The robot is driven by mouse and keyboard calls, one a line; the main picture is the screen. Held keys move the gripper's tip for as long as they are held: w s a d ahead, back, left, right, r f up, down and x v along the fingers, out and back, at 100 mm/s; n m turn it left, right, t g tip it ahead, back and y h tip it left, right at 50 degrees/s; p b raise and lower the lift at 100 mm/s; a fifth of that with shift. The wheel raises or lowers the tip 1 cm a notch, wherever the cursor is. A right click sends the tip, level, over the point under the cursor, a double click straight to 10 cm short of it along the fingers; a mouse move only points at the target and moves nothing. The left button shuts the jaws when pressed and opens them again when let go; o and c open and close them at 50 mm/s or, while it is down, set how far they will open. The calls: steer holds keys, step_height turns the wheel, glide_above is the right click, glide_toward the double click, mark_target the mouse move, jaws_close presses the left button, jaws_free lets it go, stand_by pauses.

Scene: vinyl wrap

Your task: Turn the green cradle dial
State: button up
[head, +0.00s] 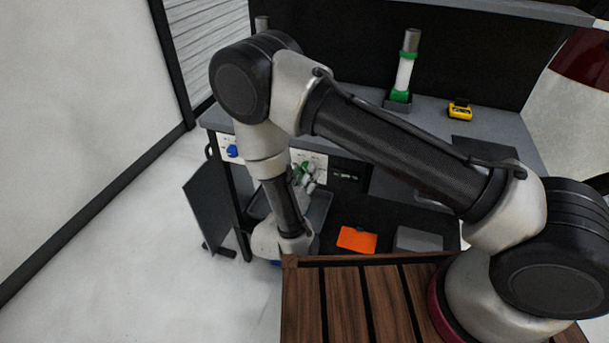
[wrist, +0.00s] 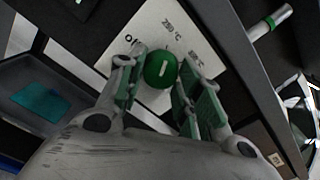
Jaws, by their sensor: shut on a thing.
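The green dial (wrist: 160,70) is a round knob with a short white mark, on a white panel (wrist: 205,28) with printed labels, one reading 250 °C. My gripper (wrist: 162,64) is shut on the dial, with one green-padded finger on each side of it. The white mark points nearly straight up in the wrist view. In the head view my gripper (head: 304,176) is at the white panel (head: 318,159) on the bench front, and it hides the dial there. On the bench top, a white tube with a grey cap and green bands (head: 403,72) stands in a dark holder.
A blue dial (head: 232,151) sits on another white panel to the left. A yellow device (head: 459,111) lies on the bench top. An orange piece (head: 357,239) lies on the dark lower shelf near a grey box (head: 418,240). A teal piece (wrist: 42,100) lies in a tray.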

mark_target(305, 148)
steer(key=n, duration=1.2)
stand_by(0.7)
steer(key=o, duration=1)
steer(key=shift+o, duration=0.2)
steer(key=shift+r, duration=0.1)
step_height(305, 148, up, 10)
steer(key=shift+s, duration=0.15)
